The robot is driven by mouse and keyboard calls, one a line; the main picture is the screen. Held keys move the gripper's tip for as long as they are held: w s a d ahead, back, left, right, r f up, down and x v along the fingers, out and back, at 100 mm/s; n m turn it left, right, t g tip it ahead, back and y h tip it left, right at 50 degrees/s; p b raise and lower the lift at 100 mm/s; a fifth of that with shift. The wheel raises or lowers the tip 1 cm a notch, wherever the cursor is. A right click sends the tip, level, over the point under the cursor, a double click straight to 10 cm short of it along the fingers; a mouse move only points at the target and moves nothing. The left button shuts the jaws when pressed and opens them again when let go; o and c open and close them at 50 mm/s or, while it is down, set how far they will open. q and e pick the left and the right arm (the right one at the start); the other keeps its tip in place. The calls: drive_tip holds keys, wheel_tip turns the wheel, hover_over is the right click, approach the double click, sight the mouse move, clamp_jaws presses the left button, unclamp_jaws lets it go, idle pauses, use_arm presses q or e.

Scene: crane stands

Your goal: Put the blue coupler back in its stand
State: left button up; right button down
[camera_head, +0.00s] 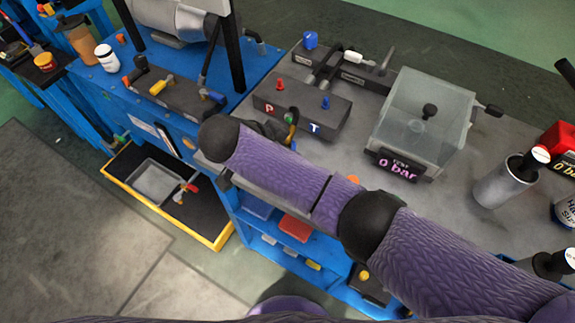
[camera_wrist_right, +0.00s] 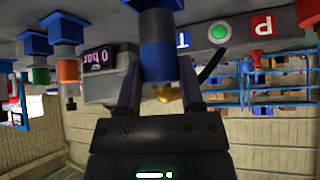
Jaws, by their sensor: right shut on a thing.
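My right gripper (camera_wrist_right: 157,66) is shut on the blue coupler (camera_wrist_right: 157,48) in the right wrist view, with one finger on each side of its blue body. A brass-coloured end shows between the fingers. A blue flange and a grey section show at the coupler's far end, at the picture's top edge. I cannot tell whether the coupler sits in its stand or is clear of it. In the head view my purple right arm crosses the bench and hides most of the gripper. My left gripper is not in view.
A dark block (camera_head: 300,104) marked P and T has red and blue knobs. A clear box (camera_head: 425,115) with a "0 bar" display stands to its right. A grey cylinder (camera_head: 502,182) stands further right. Green and orange fittings (camera_wrist_right: 67,68) show in the wrist view.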

drive_tip(key=shift+f+b, duration=0.55)
drive_tip(key=shift+f, duration=0.95)
drive_tip(key=shift+c, duration=2.3)
unclamp_jaws()
drive_tip(key=shift+r, duration=0.1)
drive_tip(key=shift+o, duration=1.1)
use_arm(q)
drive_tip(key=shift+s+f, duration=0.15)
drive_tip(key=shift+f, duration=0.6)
use_arm(e)
drive_tip(key=shift+o, duration=0.5)
drive_tip(key=p+v, duration=0.3)
drive_tip(key=v, duration=0.1)
drive_tip(key=shift+r, duration=0.15)
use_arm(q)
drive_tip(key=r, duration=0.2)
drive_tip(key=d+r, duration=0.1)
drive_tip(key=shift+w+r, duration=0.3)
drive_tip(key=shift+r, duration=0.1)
use_arm(e)
drive_tip(key=shift+s+a+r, duration=0.25)
